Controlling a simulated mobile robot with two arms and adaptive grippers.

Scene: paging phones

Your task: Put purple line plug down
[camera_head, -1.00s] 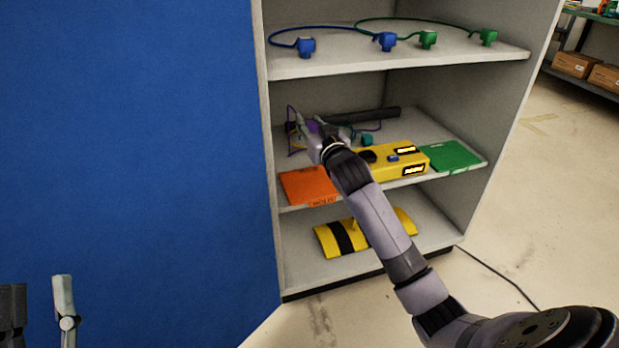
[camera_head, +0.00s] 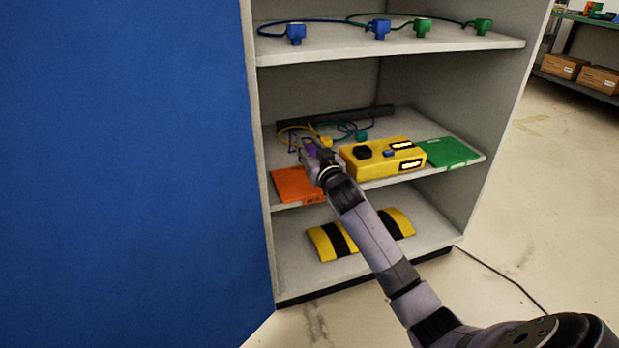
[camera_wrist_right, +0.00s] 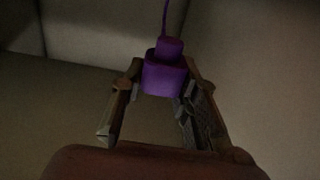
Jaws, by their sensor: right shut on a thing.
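My right gripper (camera_head: 316,152) is shut on the purple line plug (camera_wrist_right: 165,76), between its two fingers in the right wrist view. A purple cord rises from the top of the plug there. In the head view the purple plug (camera_head: 311,147) is small and partly covered by the gripper. The gripper is at the middle shelf, behind the orange pad (camera_head: 293,186) and left of the yellow box (camera_head: 372,169). I cannot tell whether the plug touches the shelf. My left gripper is not in view.
A yellow plug (camera_head: 326,141) and a teal plug (camera_head: 361,135) with cords lie behind the gripper, before a dark bar (camera_head: 350,112). A green pad (camera_head: 450,152) lies right of the yellow box. Blue and green plugs are on the top shelf. A blue panel (camera_head: 120,160) stands at left.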

